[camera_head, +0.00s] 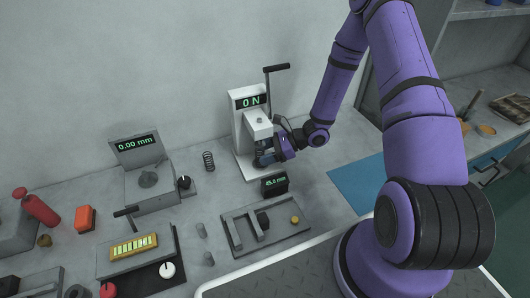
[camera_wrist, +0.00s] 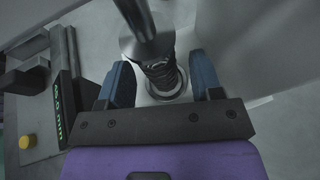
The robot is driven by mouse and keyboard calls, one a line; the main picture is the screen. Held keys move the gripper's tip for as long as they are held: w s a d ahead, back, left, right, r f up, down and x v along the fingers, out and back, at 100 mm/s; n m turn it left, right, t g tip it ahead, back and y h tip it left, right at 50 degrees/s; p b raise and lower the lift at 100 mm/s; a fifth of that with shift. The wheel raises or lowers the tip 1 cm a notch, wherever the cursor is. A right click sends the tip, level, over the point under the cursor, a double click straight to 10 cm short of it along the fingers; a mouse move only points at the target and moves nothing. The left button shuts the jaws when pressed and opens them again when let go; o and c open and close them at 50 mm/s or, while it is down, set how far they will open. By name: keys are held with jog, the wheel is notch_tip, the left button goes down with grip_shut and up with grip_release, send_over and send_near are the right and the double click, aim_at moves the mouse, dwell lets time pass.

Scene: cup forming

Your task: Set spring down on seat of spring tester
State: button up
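The spring tester (camera_head: 240,125) stands against the wall, white with a lever and a display reading 0 N. My gripper (camera_head: 263,157) is at its seat, below the press head. In the wrist view a dark coil spring (camera_wrist: 159,76) stands roughly upright under the steel plunger (camera_wrist: 144,25), within the round rim of the seat (camera_wrist: 176,94). The blue fingers of my gripper (camera_wrist: 162,84) stand on both sides of the spring, with gaps showing between them and the coil. The spring's lower end is partly hidden. In the head view my fingers mostly hide this spring.
Another dark spring (camera_head: 208,160) stands on the bench left of the tester. A small display block (camera_head: 274,185) and a grey fixture with a yellow knob (camera_head: 295,219) sit close in front of the tester. A blue mat (camera_head: 358,183) on the right is clear.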

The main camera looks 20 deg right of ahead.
jog(key=shift+r, duration=0.1)
jog(key=shift+d+r, duration=0.15)
jog(key=shift+d, duration=0.15)
jog(key=v, duration=1.1)
jog(key=s+a+r+n+g+h, duration=0.2)
jog(key=s+a+r+n+h, duration=0.3)
jog(key=r, duration=0.7)
jog(key=s+a+r+n+g+h, duration=0.1)
jog(key=s+r+n+g, duration=0.15)
jog(key=r+n, duration=0.8)
jog(key=s+d+r+n+t+h, duration=0.1)
jog(key=s+r+n+t+h, duration=0.4)
jog(key=s+r, duration=1.1)
jog(key=shift+s+r+t+h, duration=0.15)
jog(key=shift+r+t+h, duration=0.45)
jog(key=shift+h, duration=0.4)
